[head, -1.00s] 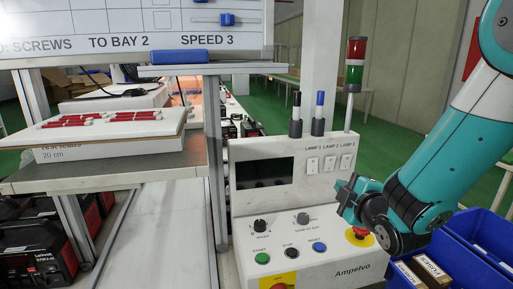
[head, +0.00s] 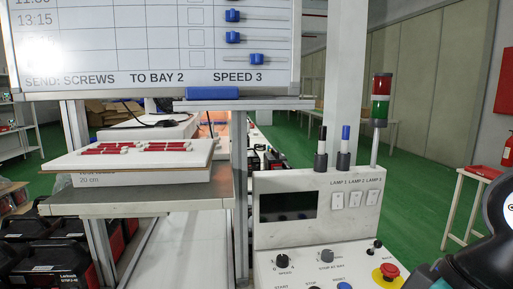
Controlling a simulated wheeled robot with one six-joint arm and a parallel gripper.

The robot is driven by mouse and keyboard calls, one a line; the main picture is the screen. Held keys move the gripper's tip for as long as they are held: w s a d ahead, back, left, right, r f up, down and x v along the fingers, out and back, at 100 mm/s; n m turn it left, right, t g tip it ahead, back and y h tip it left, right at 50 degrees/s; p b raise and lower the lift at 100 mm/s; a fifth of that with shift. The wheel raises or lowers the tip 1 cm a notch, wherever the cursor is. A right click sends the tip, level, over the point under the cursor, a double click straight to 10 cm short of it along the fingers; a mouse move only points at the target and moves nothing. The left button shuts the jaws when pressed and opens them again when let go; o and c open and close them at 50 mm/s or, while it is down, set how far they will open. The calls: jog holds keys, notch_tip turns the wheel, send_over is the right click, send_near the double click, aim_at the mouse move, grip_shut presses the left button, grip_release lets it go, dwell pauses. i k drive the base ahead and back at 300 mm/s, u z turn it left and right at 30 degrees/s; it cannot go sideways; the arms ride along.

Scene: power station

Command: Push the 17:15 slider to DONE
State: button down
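The white schedule board (head: 110,62) hangs at the upper left, with its top cut off. Blue sliders sit on short horizontal tracks along its right side. The 13:15 row's slider (head: 233,15) and the one below it (head: 233,37) sit near the left ends of their tracks. The bottom slider (head: 257,59) sits further right, near the middle of its track. Its row label is washed out by glare, so I cannot read 17:15. My gripper (head: 424,277) shows only in part at the bottom right edge, well away from the board. Its fingers cannot be made out.
A control panel (head: 375,235) with a red emergency button (head: 390,271) stands below right of the board. Two pens and a signal tower (head: 381,100) rise above it. A blue eraser (head: 212,93) lies under the board. A shelf (head: 150,200) holds a white box.

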aim_at(258, 59)
jog(key=k, duration=0.5)
jog(key=u, duration=1.35)
jog(key=i, duration=0.6)
jog(key=z, duration=1)
